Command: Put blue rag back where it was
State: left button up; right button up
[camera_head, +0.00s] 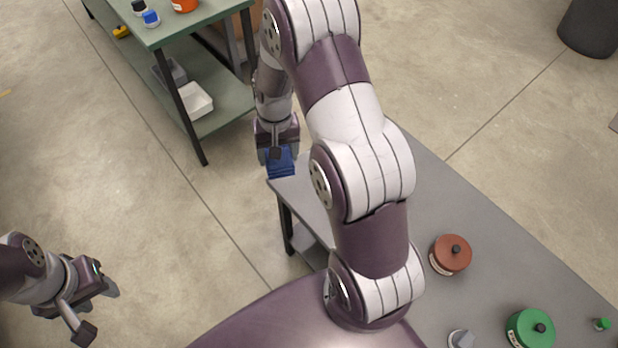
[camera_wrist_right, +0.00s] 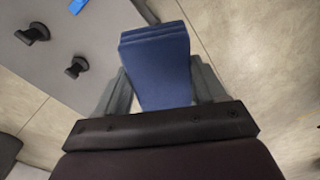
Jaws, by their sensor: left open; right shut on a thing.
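The blue rag (camera_head: 280,163) is a folded dark blue cloth at the far left corner of the grey table in the head view. My right gripper (camera_head: 278,152) is shut on it. In the right wrist view the rag (camera_wrist_right: 157,65) sits between the two fingers of my right gripper (camera_wrist_right: 160,85), its folded layers showing at the far end. I cannot tell whether the rag touches the table. My left gripper (camera_head: 98,312) is open and empty at the lower left, over the floor.
The grey table (camera_head: 480,225) holds a brown-red lidded pot (camera_head: 450,255), a green lidded pot (camera_head: 530,328) and a small green item (camera_head: 602,324). A green shelved bench (camera_head: 222,118) stands at the upper left. A dark bin (camera_head: 590,28) is at the upper right. My right arm hides part of the table.

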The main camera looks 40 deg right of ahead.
jog(key=s+d+f+m+b, duration=1)
jog(key=d+f+m+b, duration=0.25)
jog(key=d+f, duration=0.2)
jog(key=w+a+f, duration=0.1)
jog(key=w+f, duration=0.1)
jog(key=w, duration=0.1)
jog(key=w+a+f, duration=0.1)
jog(key=w+f, duration=0.1)
jog(key=w, duration=0.2)
jog(key=w+f, duration=0.2)
jog(key=w, duration=0.1)
jog(key=shift+w+a, duration=0.4)
jog(key=shift+w+a+f, duration=0.1)
jog(key=shift+f, duration=0.1)
notch_tip(320, 180, down, 4)
jog(key=shift+r, duration=0.15)
pick_arm(q)
notch_tip(320, 180, down, 16)
jog(key=s, duration=0.1)
jog(key=shift+s+a+r, duration=0.15)
jog(key=shift+a+r, duration=0.05)
jog(key=shift+r, duration=0.05)
jog(key=shift+s+f+b, duration=0.1)
jog(key=shift+b, duration=0.3)
pick_arm(e)
jog(key=shift+f, duration=0.2)
jog(key=o, duration=1.1)
